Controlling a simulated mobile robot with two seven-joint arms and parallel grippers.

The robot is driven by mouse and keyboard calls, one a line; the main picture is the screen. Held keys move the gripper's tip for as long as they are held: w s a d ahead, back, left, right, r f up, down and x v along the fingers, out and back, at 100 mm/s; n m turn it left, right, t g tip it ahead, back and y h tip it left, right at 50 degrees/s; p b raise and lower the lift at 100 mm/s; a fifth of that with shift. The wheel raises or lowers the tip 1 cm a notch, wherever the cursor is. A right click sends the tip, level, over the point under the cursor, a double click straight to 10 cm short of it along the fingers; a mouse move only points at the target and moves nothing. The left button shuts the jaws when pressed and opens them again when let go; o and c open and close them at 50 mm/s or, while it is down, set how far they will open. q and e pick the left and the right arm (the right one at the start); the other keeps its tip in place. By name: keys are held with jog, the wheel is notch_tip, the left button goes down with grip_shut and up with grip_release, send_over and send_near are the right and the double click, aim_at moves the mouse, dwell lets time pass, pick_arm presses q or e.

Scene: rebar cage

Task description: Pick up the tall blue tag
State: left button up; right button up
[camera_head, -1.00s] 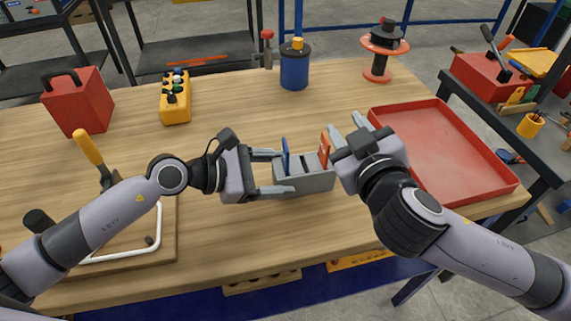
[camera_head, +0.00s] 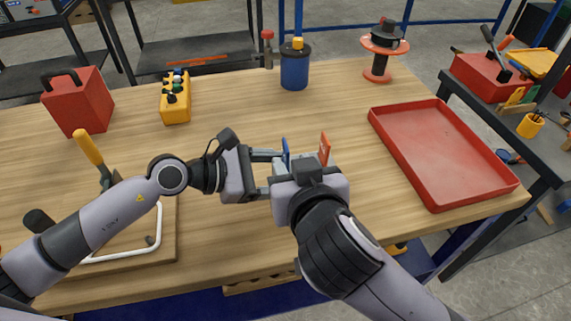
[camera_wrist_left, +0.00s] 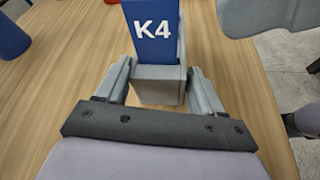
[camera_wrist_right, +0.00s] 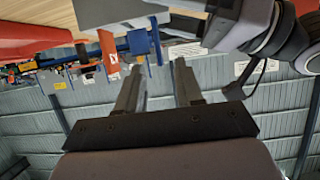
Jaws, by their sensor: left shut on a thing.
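The blue tag (camera_head: 286,152) stands upright in a grey slotted rack. In the left wrist view the tag (camera_wrist_left: 152,32) bears "K4", and the rack (camera_wrist_left: 160,88) sits between my fingers. My left gripper (camera_head: 268,172) is shut on the rack from its left side. An orange-red tag (camera_head: 324,149) stands at the rack's right end. My right gripper body hides much of the rack in the head view. In the right wrist view my right gripper (camera_wrist_right: 158,72) is open and empty, apart from the blue tag (camera_wrist_right: 156,44) and the orange-red tag (camera_wrist_right: 110,52).
A red tray (camera_head: 440,155) lies to the right. A blue canister (camera_head: 294,68), a spool stand (camera_head: 380,60), a yellow control box (camera_head: 175,100) and a red box (camera_head: 80,100) stand farther back. A board with a white loop (camera_head: 150,248) lies left front. The wood between is clear.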

aim_at(288, 156)
jog(key=shift+x, duration=3.65)
jog(key=shift+d, duration=0.1)
grip_shut()
